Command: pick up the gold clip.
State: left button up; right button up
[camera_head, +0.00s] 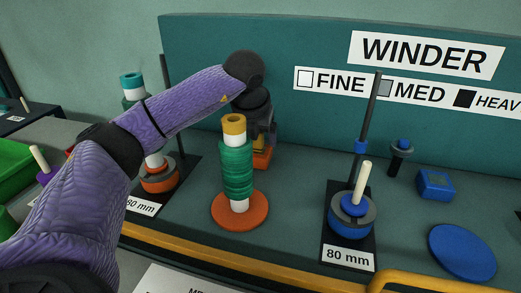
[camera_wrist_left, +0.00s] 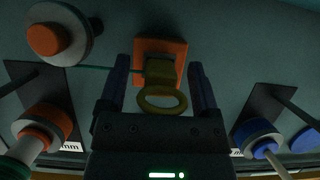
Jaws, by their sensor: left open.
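The gold clip (camera_wrist_left: 162,98) shows in the left wrist view as a dull gold block with a ring at its near end. It sits against an orange block (camera_wrist_left: 160,48); a thin teal thread runs to it from the left. My left gripper (camera_wrist_left: 163,72) is open, one dark finger on each side of the clip with a gap to each. In the head view my left gripper (camera_head: 262,140) is over the orange block (camera_head: 262,158), behind the green spool, and mostly hides the clip. My right gripper is not in view.
A gold-topped green spool (camera_head: 237,170) on an orange disc stands just in front of my left gripper. The orange-ringed winding post (camera_head: 160,178) is left, the blue one (camera_head: 350,212) right. A blue box (camera_head: 435,185) and blue disc (camera_head: 462,252) lie further right.

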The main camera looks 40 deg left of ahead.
pick_arm(q)
jog(key=shift+r, duration=0.15)
grip_shut()
jog(key=shift+r, duration=0.15)
notch_tip(320, 180, up, 18)
jog(key=p, duration=1)
jog(key=shift+p, duration=0.35)
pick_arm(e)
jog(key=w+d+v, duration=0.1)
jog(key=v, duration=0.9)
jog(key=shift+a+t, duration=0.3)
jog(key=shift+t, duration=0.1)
